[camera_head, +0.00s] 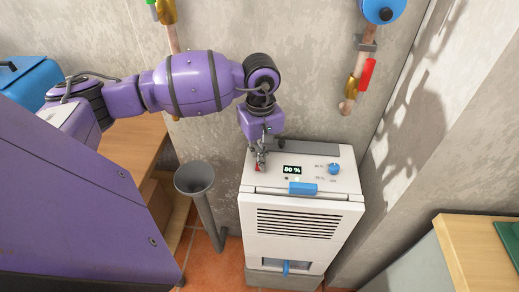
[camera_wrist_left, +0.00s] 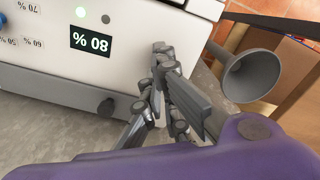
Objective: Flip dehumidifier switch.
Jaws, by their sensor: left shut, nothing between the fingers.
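The white dehumidifier (camera_head: 298,215) stands upright against the wall. Its top panel has a display (camera_head: 292,170) reading 80 % and a blue knob (camera_head: 333,168). A small red part (camera_head: 258,168), possibly the switch, shows at the panel's left side, right at my left fingertips. My left gripper (camera_head: 261,158) points down there, shut and empty; I cannot tell whether it touches the red part. In the left wrist view the shut fingers (camera_wrist_left: 160,62) are beside the upside-down display (camera_wrist_left: 90,41), and no red part shows. My right gripper is not in view.
A grey funnel pipe (camera_head: 203,205) stands just left of the dehumidifier. A wall pipe with a red-handled valve (camera_head: 366,76) is above and behind it. A wooden-topped cabinet (camera_head: 482,250) is at the right. A blue toolbox (camera_head: 28,82) is at the left.

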